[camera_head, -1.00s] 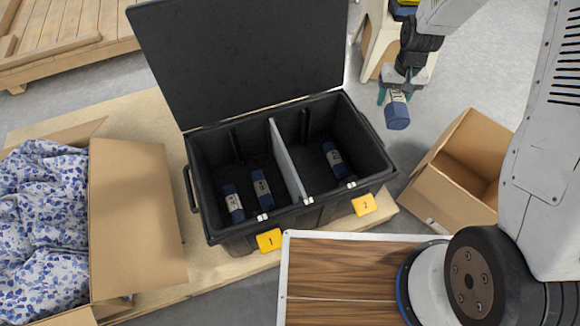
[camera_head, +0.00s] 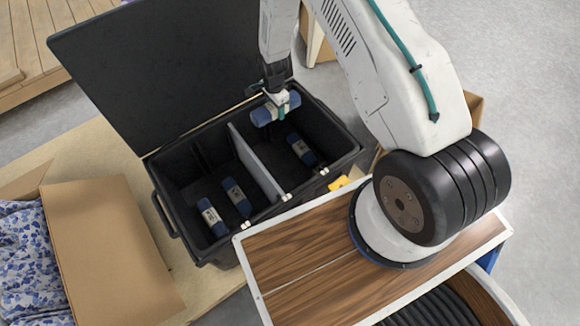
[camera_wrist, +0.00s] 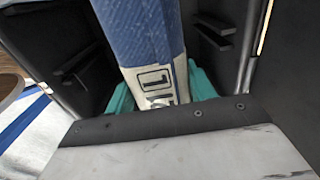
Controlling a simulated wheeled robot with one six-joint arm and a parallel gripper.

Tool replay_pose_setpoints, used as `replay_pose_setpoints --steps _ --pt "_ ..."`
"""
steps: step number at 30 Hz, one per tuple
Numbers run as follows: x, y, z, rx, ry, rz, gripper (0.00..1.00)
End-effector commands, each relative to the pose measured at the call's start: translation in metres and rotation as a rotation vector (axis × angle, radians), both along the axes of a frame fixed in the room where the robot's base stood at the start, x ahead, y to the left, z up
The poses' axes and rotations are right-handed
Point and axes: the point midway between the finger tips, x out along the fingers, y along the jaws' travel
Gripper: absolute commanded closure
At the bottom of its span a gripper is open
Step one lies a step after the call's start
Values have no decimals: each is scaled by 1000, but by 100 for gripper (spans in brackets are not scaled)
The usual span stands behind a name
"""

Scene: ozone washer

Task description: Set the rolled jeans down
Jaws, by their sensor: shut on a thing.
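A rolled pair of blue jeans (camera_head: 268,117) with a pale band is held in my gripper (camera_head: 277,98). It is above the right compartment of the black two-part bin (camera_head: 165,213), toward the back, and looks raised above its floor. In the wrist view the roll (camera_wrist: 140,30) lies between the teal fingers of my gripper (camera_wrist: 162,90), its pale band with dark print near them. Another roll (camera_head: 302,150) lies in the right compartment. Two more rolls (camera_head: 212,217) (camera_head: 237,197) lie in the left compartment. The exact gap below the held roll cannot be told.
A grey divider (camera_head: 256,165) parts the bin, and its black lid (camera_head: 165,70) stands open behind. A cardboard box (camera_head: 110,250) with patterned cloth (camera_head: 30,265) is at left. A yellow tag (camera_head: 338,184) is partly hidden. My wood-topped base is in front.

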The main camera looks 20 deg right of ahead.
Motion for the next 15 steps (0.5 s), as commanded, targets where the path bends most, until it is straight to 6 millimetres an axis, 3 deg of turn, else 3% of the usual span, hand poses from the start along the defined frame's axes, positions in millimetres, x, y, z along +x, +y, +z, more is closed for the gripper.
replay_pose_setpoints --steps 1,3,15 --pt "-2 2 -23 -1 5 -112 79" --pt "-4 4 -51 -1 5 -281 79" --pt "-40 13 -202 -4 3 -1214 79"
